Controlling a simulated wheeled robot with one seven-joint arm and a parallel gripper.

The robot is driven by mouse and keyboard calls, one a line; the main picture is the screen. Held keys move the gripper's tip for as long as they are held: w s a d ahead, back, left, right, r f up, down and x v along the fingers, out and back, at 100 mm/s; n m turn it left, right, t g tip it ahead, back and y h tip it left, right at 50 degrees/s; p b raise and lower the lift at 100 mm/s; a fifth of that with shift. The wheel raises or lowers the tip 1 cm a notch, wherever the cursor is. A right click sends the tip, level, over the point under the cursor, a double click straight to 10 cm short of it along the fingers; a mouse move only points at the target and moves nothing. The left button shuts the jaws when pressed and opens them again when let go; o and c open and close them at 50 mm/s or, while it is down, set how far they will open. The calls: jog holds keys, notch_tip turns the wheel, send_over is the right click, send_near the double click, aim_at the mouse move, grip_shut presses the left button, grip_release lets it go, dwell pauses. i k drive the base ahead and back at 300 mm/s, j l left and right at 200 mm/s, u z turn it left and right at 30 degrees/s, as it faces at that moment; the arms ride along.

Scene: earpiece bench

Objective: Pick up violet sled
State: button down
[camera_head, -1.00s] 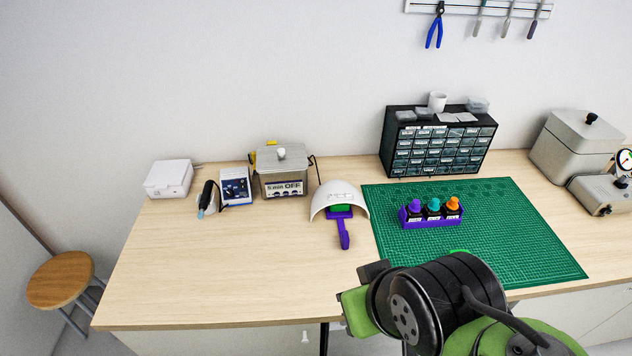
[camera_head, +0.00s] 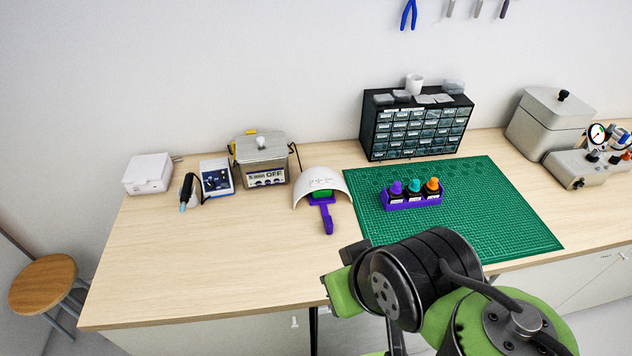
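The violet sled (camera_head: 326,216) lies on the bench near its middle, with its handle pointing toward the front edge. Its rear part is under a white dome-shaped cover (camera_head: 335,182). A green block (camera_head: 322,193) shows on the sled inside the dome's opening. My arm is in the lower right of the view, in front of the bench edge. My gripper's fingers cannot be made out, and the arm is well apart from the sled.
A violet rack (camera_head: 412,203) with three capped bottles stands on the green mat (camera_head: 480,215) to the right. An ultrasonic cleaner (camera_head: 262,160), a blue-fronted unit (camera_head: 216,178) and a white box (camera_head: 148,175) stand at the left. The bench's left front (camera_head: 180,270) is clear.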

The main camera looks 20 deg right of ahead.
aim_at(328, 221)
jog(key=l+u, duration=0.15)
jog(key=u, duration=0.25)
jog(key=l+u, duration=0.2)
jog(key=u, duration=0.2)
jog(key=l+u, duration=0.15)
jog(key=u, duration=0.3)
jog(key=k+j, duration=0.05)
